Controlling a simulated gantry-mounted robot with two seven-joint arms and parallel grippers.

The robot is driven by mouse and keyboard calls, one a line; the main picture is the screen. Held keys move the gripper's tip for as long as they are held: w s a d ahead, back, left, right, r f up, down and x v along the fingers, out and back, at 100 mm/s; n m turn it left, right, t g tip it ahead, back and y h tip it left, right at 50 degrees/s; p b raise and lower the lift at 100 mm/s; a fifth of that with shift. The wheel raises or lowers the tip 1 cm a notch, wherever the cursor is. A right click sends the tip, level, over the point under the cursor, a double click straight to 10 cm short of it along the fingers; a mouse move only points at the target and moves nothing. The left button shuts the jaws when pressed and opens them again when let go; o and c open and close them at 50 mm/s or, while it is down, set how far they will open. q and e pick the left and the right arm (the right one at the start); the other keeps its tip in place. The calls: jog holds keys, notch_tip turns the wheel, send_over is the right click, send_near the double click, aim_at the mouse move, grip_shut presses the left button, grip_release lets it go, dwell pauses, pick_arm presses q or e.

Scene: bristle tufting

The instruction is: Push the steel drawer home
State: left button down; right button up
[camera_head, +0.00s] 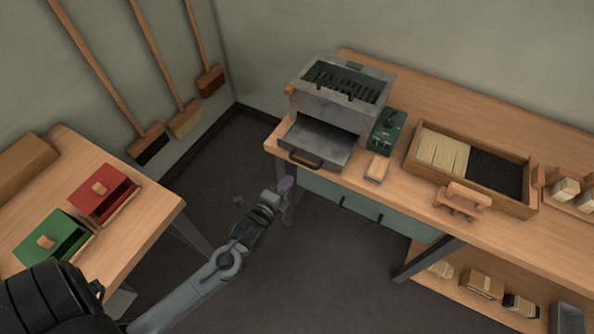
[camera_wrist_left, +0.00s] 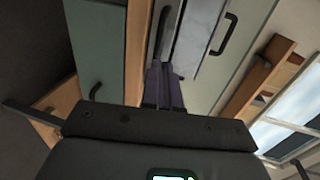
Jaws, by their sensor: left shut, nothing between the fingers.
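The steel drawer (camera_head: 318,142) stands pulled out from the front of the grey steel machine (camera_head: 327,108) on the right-hand bench. Its dark handle (camera_head: 305,160) faces the near left. My left gripper (camera_head: 286,184) has purple fingers, shut and empty. It is in front of the bench edge, just below and left of the drawer handle in the head view, apparently apart from it. In the left wrist view the shut fingers (camera_wrist_left: 163,87) point toward a grey steel surface (camera_wrist_left: 201,35) with dark handles close by. I cannot tell the exact gap. My right gripper is not in view.
A green control box (camera_head: 387,131) and a small wooden block (camera_head: 377,168) sit right of the drawer. A wooden bristle tray (camera_head: 412,165) lies further right. Teal cabinet fronts (camera_head: 352,204) are under the bench. The left table (camera_head: 150,215) holds red and green boxes. Open floor lies between.

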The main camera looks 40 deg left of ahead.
pick_arm(q)
jog(key=b+x, duration=0.1)
jog(key=x, duration=0.6)
jog(key=shift+b, duration=0.3)
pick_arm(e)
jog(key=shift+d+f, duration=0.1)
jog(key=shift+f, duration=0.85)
